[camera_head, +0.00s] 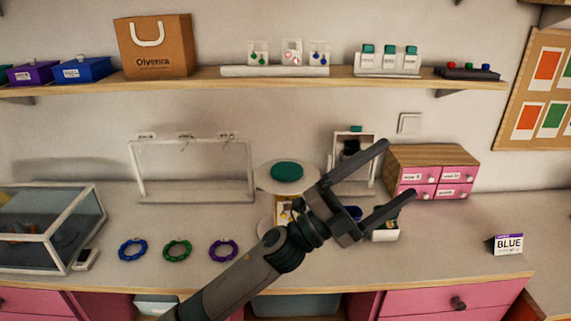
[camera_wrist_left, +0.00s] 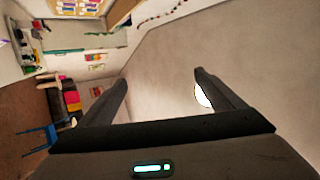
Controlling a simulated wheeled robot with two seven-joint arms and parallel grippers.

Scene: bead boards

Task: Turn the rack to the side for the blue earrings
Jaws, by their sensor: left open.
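A rack (camera_head: 257,175) with a pale round top and a green disc stands at the middle of the counter. A yellow-and-white card shows on its front, and my left arm hides much of its lower part. A sign reading "BLUE" (camera_head: 508,244) stands at the right of the counter. A card with blue earrings (camera_head: 319,54) is on the shelf. My left gripper (camera_head: 398,168) is open and empty, up and right of the rack in the head view. The left wrist view shows its fingers (camera_wrist_left: 160,78) apart with nothing between them. My right gripper is not in view.
Blue, green and purple bead rings (camera_head: 177,250) lie left of the rack. A glass case (camera_head: 55,235) is at far left. A white frame (camera_head: 190,200) and a pink drawer box (camera_head: 432,172) stand behind. The counter before the sign is clear.

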